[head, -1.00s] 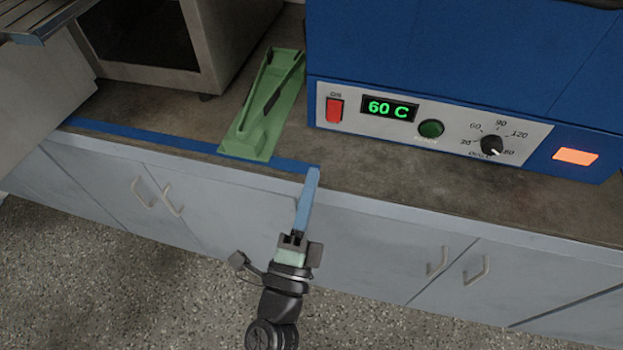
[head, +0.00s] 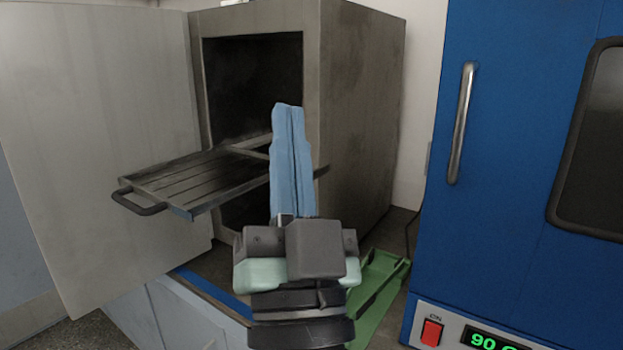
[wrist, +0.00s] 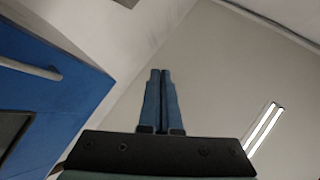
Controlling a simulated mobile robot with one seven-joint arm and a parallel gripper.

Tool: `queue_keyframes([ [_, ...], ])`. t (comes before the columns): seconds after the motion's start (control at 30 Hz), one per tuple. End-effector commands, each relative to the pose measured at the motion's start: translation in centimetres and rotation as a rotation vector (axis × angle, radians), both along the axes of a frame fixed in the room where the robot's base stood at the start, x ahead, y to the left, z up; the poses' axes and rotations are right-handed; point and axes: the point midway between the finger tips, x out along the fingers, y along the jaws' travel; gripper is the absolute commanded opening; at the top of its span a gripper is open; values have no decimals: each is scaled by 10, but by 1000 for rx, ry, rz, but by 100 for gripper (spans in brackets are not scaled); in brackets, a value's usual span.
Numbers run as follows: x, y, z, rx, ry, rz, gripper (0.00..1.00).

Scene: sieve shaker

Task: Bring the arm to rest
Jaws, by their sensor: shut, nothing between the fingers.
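My gripper (head: 289,106) stands upright in the middle of the head view, its blue fingers together and empty. In the wrist view its fingertips (wrist: 160,72) point up toward the ceiling and wall, with nothing between them. In the head view it is in front of the grey oven and overlaps part of the pulled-out rack, apparently nearer to me than both. My wrist hides part of the worktop behind it.
The grey oven (head: 362,110) has its door (head: 95,130) open at the left and a slatted rack (head: 185,182) sticking out. A green tray (head: 388,268) lies on the worktop. The blue oven (head: 500,190) stands at the right, its display (head: 490,341) reading 90, partly cut off.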

Motion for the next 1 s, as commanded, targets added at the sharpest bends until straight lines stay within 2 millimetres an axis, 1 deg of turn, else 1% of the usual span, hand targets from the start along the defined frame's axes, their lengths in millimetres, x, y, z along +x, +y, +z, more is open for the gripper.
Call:
queue_keyframes([
  [0.03, -15, 1, 28, -67, -31, -61, 0],
  [0.1, -33, -1, 56, -148, -48, -161, 0],
  [0.17, -50, -7, 76, -199, -59, -247, 0],
  [0.2, -62, -12, 88, -225, -64, -306, 0],
  [0.27, -80, -21, 104, -252, -69, -395, 0],
  [0.3, -72, -19, 120, -254, -53, -379, 0],
  [0.33, -71, -19, 127, -253, -51, -377, 0],
  [0.47, -70, -19, 159, -253, -50, -374, 0],
  [0.57, -70, -18, 186, -252, -49, -371, 0],
  [0.7, -69, -18, 229, -252, -49, -370, 0],
  [0.8, -69, -18, 253, -252, -48, -369, 0],
  [0.9, -69, -18, 269, -252, -48, -369, 0],
  [1.0, -69, -18, 277, -252, -48, -367, 0],
])
